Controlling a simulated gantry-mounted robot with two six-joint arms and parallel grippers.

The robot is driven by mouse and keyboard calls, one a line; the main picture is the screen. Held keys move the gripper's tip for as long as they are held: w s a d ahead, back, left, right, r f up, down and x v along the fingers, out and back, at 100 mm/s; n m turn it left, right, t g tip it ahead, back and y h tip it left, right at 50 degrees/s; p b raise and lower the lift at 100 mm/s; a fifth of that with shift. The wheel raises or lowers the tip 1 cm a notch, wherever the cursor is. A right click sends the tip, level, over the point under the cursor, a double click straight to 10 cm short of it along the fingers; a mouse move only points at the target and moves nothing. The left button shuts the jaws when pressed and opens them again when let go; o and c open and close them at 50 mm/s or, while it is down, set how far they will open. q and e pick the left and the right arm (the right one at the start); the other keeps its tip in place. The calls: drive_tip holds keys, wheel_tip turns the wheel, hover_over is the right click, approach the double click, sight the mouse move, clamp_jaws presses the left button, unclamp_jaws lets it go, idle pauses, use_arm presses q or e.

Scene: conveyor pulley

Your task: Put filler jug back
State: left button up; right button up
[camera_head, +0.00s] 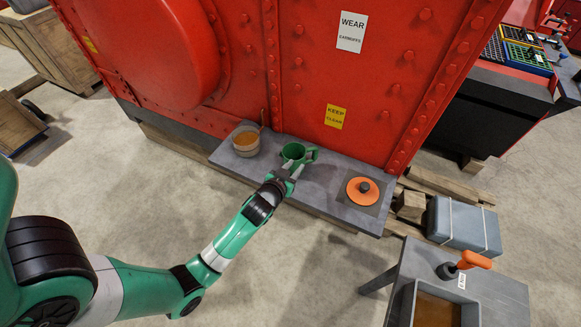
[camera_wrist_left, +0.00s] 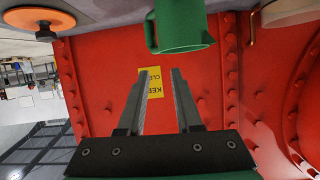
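The green filler jug (camera_head: 292,151) stands upright on the grey ledge (camera_head: 327,186) against the red machine, between the bowl and the orange lid. My left gripper (camera_head: 296,164) is right at the jug in the head view, overlapping its near side. In the left wrist view, which is upside down, the jug (camera_wrist_left: 182,28) is at the top, with its handle on its left side. The fingers of the left gripper (camera_wrist_left: 159,76) are spread apart with nothing between them, and the jug is outside them. My right gripper is in neither view.
A bowl of orange-brown filler (camera_head: 246,141) with a stick stands left of the jug. An orange lid with a black knob (camera_head: 364,190) lies right on the ledge. A grey table with a tray (camera_head: 440,305) and orange-handled tool (camera_head: 468,263) stands lower right.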

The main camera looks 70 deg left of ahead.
use_arm(q)
drive_tip(key=v, duration=0.3)
drive_tip(key=shift+s+d, duration=0.15)
drive_tip(key=w+d+r+m+t+h, duration=0.1)
drive_tip(key=w+d+r+t, duration=0.25)
drive_tip(key=r, duration=0.85)
drive_tip(key=w+d+r+m+t+h, duration=0.1)
drive_tip(key=w+d+r+t, duration=0.3)
drive_tip(key=r, duration=0.8)
drive_tip(key=w+d+r+m+t, duration=0.15)
drive_tip(key=w+d+r, duration=0.3)
drive_tip(key=r, duration=0.65)
drive_tip(key=s+d+r+m+t+h, duration=0.1)
drive_tip(key=s+d+r+t+h, duration=0.1)
drive_tip(key=r, duration=0.6)
drive_tip(key=s+d+r+m+t+h, duration=0.2)
drive_tip(key=s+d+r, duration=0.3)
drive_tip(key=r, duration=0.3)
drive_tip(key=s+d+r+m+t+h, duration=0.2)
drive_tip(key=s+d+r+t+h, duration=0.1)
drive_tip(key=d+r, duration=0.3)
drive_tip(key=shift+s+r+t+h, duration=0.4)
drive_tip(key=shift+r+t+h, duration=0.3)
drive_tip(key=shift+r+h, duration=0.15)
drive_tip(key=shift+d+r, duration=0.1)
